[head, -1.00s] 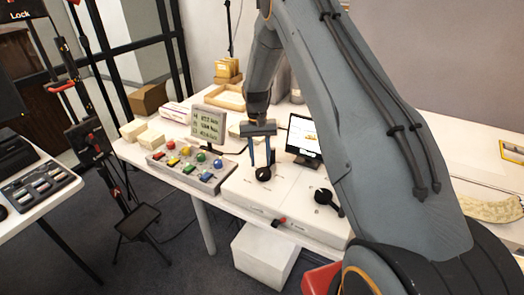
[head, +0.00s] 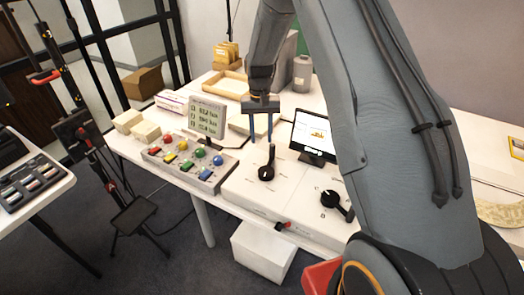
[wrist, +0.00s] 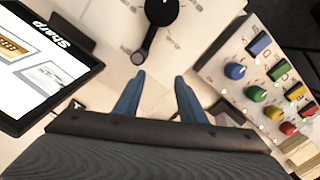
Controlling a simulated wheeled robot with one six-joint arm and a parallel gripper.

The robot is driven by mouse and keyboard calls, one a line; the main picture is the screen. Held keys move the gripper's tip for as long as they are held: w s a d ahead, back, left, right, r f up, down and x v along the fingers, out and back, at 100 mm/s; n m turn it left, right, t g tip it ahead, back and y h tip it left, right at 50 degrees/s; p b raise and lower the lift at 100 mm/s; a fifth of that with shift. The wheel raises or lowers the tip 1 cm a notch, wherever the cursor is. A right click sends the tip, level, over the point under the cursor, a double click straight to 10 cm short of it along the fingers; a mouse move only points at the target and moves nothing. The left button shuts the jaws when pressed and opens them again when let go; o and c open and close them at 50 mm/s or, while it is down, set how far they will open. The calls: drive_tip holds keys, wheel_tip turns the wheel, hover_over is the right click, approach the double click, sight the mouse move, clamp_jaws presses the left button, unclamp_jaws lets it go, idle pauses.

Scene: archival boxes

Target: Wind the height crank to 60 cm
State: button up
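A black crank (head: 266,173) sits on a white panel box, its arm pointing away from me toward my gripper. A second black crank (head: 330,198) sits to its right; I cannot tell from labels which is the height one. In the wrist view the nearer crank's hub (wrist: 161,10) is at the top and its knob (wrist: 138,58) lies just ahead of the left fingertip. My gripper (head: 261,138) is open, its blue fingers apart and empty, beyond the crank.
A button panel (head: 190,161) with coloured knobs stands left of the crank box. A tablet screen (head: 313,134) stands close behind the box, right of my gripper. A small red-tipped lever (head: 282,226) is on the box's front edge. Cardboard boxes stand at the back left.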

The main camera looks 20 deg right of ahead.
drive_tip(key=shift+g, duration=0.6)
drive_tip(key=s+r, duration=0.1)
drive_tip(key=s+a+r+b, duration=0.1)
drive_tip(key=r, duration=0.1)
drive_tip(key=s+r, duration=0.1)
drive_tip(key=shift+a+r+b, duration=0.2)
drive_tip(key=shift+b, duration=0.1)
drive_tip(key=shift+c, duration=0.5)
